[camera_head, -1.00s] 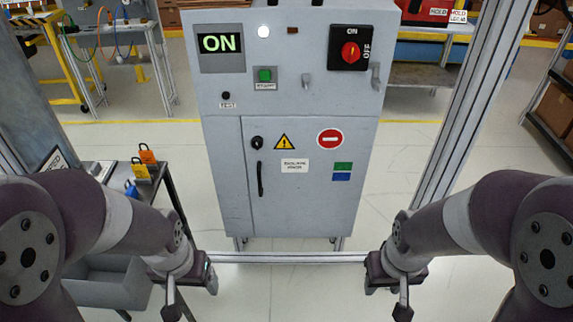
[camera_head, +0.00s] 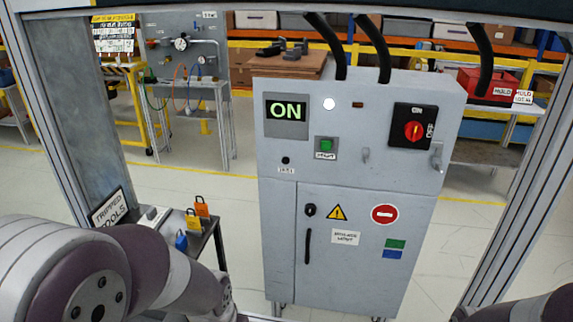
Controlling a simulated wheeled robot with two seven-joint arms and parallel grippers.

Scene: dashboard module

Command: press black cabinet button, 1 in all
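A grey cabinet (camera_head: 350,180) stands upright in front of me. A small round black button (camera_head: 285,160) sits on the left of its upper panel, above a small white label and below the lit display (camera_head: 286,112) reading "ON". Nothing touches the button, and no gripper is near it. My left arm shows at the bottom left and my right arm only at the bottom right edge. Both grippers are below the picture.
The panel also has a green button (camera_head: 326,145), a red rotary switch (camera_head: 413,131) and a white lamp (camera_head: 329,104). The door has a black handle (camera_head: 308,246). A side table (camera_head: 208,236) with padlocks stands at the left. Frame posts (camera_head: 515,220) flank the cabinet.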

